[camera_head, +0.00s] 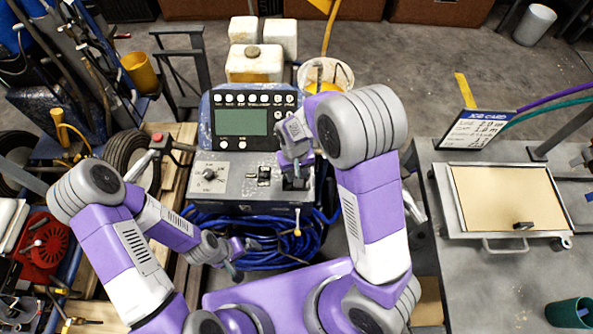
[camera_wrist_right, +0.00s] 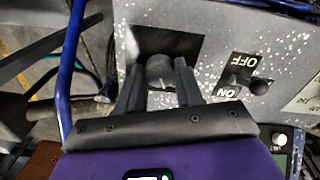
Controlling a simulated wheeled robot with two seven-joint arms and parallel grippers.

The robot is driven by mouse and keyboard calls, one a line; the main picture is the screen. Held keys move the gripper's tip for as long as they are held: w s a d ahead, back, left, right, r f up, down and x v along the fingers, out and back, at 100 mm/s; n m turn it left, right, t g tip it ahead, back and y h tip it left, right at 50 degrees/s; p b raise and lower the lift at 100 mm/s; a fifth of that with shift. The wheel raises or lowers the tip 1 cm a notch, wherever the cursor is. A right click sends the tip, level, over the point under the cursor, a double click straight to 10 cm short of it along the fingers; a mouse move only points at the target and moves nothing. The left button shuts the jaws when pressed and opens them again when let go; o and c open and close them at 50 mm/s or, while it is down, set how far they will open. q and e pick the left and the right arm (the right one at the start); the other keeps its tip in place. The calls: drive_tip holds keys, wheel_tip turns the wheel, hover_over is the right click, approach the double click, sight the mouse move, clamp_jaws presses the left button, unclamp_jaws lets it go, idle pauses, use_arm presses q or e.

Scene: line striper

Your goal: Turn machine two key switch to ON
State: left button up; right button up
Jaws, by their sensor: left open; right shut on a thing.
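The striper's grey control panel (camera_head: 235,180) faces me below a screen console, with a dial and small switches on it. My right gripper (camera_head: 292,175) reaches down to the panel's right end. In the right wrist view, the right gripper (camera_wrist_right: 161,92) is shut on a dark rounded knob (camera_wrist_right: 160,69) in front of a dark recess. Whether this knob is the key switch I cannot tell. Beside it is a small dark round switch (camera_wrist_right: 260,87) with OFF and ON labels. My left gripper (camera_head: 242,252) is open and empty, low, near the blue hose.
The console with a screen (camera_head: 240,122) and a row of buttons stands behind the panel. A coiled blue hose (camera_head: 270,238) lies below it. At right is a bench with a tan board (camera_head: 505,200) and a job card (camera_head: 475,128). A red-knobbed lever (camera_head: 157,138) stands at left.

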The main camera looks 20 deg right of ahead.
drive_tip(key=m+p, duration=0.3)
drive_tip(key=m, duration=0.3)
drive_tip(key=shift+r+m, duration=0.15)
drive_tip(key=shift+m, duration=0.15)
drive_tip(key=m+p, duration=0.3)
drive_tip(key=m, duration=0.1)
drive_tip(key=shift+m, duration=0.3)
idle(0.3)
drive_tip(key=o, duration=1)
drive_tip(key=shift+o, duration=0.2)
wheel_tip(320, 180, up, 7)
drive_tip(key=shift+w+r+p, duration=0.15)
drive_tip(key=shift+r+p, duration=0.05)
drive_tip(key=shift+p, duration=0.8)
